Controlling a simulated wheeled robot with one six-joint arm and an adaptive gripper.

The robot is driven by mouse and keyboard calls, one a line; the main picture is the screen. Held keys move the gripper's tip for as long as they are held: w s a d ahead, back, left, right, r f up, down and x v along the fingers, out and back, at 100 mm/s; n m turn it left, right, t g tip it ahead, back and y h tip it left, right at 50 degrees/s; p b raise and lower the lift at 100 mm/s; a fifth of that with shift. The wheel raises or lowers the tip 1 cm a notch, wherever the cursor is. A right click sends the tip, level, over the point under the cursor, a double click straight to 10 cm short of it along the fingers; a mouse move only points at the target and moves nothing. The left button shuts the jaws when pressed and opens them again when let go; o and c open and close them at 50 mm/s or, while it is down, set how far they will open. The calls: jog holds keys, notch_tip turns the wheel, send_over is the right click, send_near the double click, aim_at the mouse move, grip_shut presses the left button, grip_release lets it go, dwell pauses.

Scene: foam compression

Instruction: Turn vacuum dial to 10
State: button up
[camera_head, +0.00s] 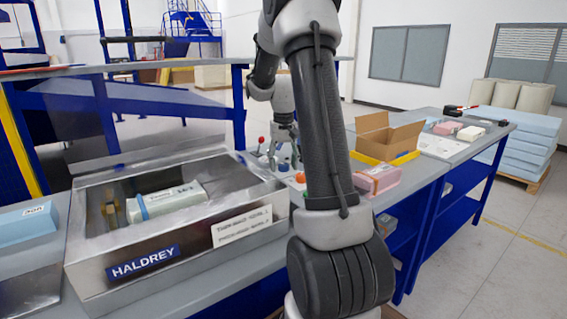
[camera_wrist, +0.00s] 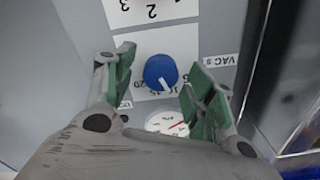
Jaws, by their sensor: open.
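The blue vacuum dial (camera_wrist: 158,68) sits on a white numbered plate in the wrist view, with a "VAC s" label (camera_wrist: 219,60) to its right. A short white pointer mark shows on its lower part, towards the partly covered numbers; I cannot read its exact setting. My gripper (camera_wrist: 160,64) is open, with green-padded fingers left and right of the dial, apart from it. A small blue knob (camera_head: 283,167) shows on the panel in the head view, where my arm hides part of the panel.
The steel HALDREY box (camera_head: 190,262) stands left of my arm with a foam block (camera_head: 165,201) inside. An open cardboard box (camera_head: 388,137) and a pink block (camera_head: 378,179) are to the right.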

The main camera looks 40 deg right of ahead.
aim_at(283, 164)
notch_tip(283, 164, up, 12)
dwell(0.5)
dwell(0.3)
